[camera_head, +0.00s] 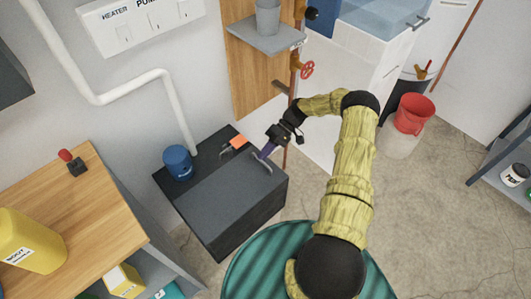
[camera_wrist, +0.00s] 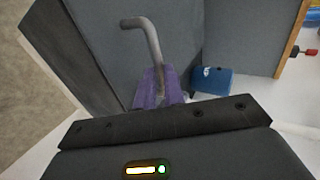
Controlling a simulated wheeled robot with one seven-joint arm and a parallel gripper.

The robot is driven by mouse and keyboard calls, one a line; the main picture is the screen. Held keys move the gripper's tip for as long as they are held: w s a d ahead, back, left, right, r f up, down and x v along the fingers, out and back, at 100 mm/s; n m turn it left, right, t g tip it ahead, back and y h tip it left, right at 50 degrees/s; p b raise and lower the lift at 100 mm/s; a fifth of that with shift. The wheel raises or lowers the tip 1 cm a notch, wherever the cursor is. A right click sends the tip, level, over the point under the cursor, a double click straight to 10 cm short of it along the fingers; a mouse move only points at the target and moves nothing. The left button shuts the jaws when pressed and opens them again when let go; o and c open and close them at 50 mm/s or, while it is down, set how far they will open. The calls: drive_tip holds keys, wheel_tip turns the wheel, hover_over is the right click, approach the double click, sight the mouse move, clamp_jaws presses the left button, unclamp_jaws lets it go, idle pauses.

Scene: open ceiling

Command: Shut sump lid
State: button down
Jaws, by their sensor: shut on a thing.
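The sump is a low dark grey box on the floor against the wall, and its lid (camera_head: 215,185) looks flat or nearly flat on top. I cannot tell whether a small gap is left under it. The lid's surface also fills the upper left of the wrist view (camera_wrist: 100,35). A bent grey metal handle (camera_wrist: 148,40) rises from the lid. My gripper (camera_head: 265,152) reaches the right part of the lid from above, and its purple fingers (camera_wrist: 158,88) are shut on the handle. The fingers hide part of the handle.
A blue can (camera_head: 178,162) stands at the lid's back left; an orange item (camera_head: 238,141) lies at the back. A wooden-topped shelf unit (camera_head: 85,195) stands to the left. A red bucket (camera_head: 414,113) is at right. Open floor (camera_head: 430,220) lies right of my arm.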

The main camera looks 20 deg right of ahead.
drive_tip(key=c, duration=1.5)
unclamp_jaws()
wheel_tip(320, 180, down, 2)
drive_tip(key=shift+d+f, duration=0.1)
drive_tip(key=shift+d, duration=0.05)
drive_tip(key=shift+w, duration=0.1)
drive_tip(key=shift+w+d+r, duration=0.1)
drive_tip(key=shift+d+r, duration=0.1)
drive_tip(key=shift+r, duration=0.2)
drive_tip(key=b+v, duration=0.1)
drive_tip(key=v, duration=1.6)
drive_tip(key=shift+a+r+b, duration=0.2)
drive_tip(key=shift+r+b, duration=0.1)
drive_tip(key=shift+r, duration=0.05)
